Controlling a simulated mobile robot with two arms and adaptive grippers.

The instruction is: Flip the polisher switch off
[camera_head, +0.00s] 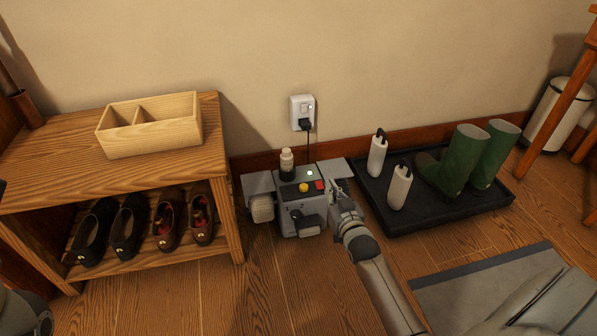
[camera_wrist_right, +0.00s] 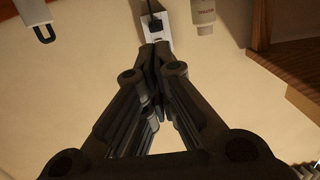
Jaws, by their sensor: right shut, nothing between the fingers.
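The polisher (camera_head: 297,206) is a grey machine on the floor against the wall, with a pale buffing wheel (camera_head: 262,208) on its left. On its top are a yellow button (camera_head: 303,188), a red switch (camera_head: 320,185) and a lit green lamp (camera_head: 309,172). My right gripper (camera_head: 336,189) is shut and empty, just right of the red switch; I cannot tell whether it touches. In the right wrist view its closed fingertips (camera_wrist_right: 157,50) point toward the wall outlet (camera_wrist_right: 153,27), and the switch is not visible. My left gripper is not in view.
A black cord runs from the wall outlet (camera_head: 302,111) down behind the polisher. A wooden shoe bench (camera_head: 70,165) is left. A black tray (camera_head: 440,215) with green boots (camera_head: 455,160) and two white boot shapers is right.

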